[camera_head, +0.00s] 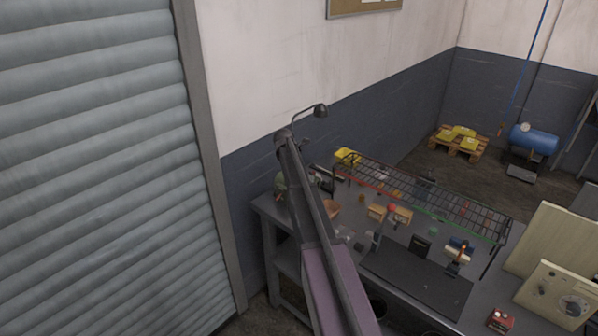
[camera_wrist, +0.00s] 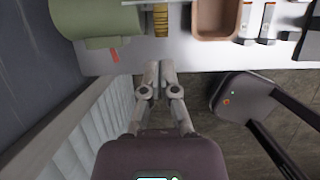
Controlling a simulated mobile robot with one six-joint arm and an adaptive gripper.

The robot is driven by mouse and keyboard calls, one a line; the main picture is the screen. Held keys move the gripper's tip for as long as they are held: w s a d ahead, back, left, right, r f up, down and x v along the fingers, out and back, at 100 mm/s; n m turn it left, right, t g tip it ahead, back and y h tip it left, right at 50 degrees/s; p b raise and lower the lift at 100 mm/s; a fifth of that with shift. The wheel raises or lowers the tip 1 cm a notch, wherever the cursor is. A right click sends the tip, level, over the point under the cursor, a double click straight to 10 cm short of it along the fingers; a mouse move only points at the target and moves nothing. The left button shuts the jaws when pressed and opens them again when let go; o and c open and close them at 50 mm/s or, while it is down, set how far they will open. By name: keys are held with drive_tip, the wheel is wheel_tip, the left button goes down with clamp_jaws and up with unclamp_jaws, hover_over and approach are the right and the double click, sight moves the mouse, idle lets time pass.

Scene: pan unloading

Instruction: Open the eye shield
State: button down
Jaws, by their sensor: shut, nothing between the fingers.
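I cannot clearly make out the eye shield in either view. A green rounded machine body (camera_wrist: 95,18) lies at the top left of the wrist view, on the workbench. It also shows partly behind my arm in the head view (camera_head: 279,184). My gripper (camera_wrist: 159,68) is shut and empty, its fingertips over the bench's front edge, below and right of the green body and apart from it. In the head view my arm hides the gripper.
The workbench (camera_head: 425,283) carries a brown tray (camera_wrist: 215,35), a ribbed brass-coloured piece (camera_wrist: 160,20), a wire rack (camera_head: 440,200) and several small items. A lamp (camera_head: 320,111) stands behind. A roller shutter (camera_head: 100,170) is left. A dark seat-like shape (camera_wrist: 240,98) sits below the bench edge.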

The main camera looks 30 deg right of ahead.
drive_tip(key=w+p+v, duration=0.1)
drive_tip(key=p+v, duration=0.5)
drive_tip(key=v, duration=0.1)
drive_tip(key=shift+s+r+p, duration=0.35)
drive_tip(key=shift+s+r, duration=0.05)
drive_tip(key=shift+s, duration=0.05)
drive_tip(key=shift+d, duration=0.15)
idle(0.4)
drive_tip(key=s+a+f+m+y+b, duration=0.1)
drive_tip(key=s+a+f+m+b, duration=0.4)
drive_tip(key=s+a, duration=0.4)
drive_tip(key=s+a+f+m+g+y+b, duration=0.1)
drive_tip(key=s+a+f+m+b, duration=0.5)
drive_tip(key=s, duration=0.9)
drive_tip(key=s+a+f+m+y+b, duration=0.1)
drive_tip(key=s+a+f+m+b, duration=0.4)
drive_tip(key=s+a+m, duration=0.6)
drive_tip(key=shift+s+a+f+m+g+y+b, duration=0.3)
drive_tip(key=shift+s+a+f+y, duration=0.15)
drive_tip(key=shift+f, duration=0.45)
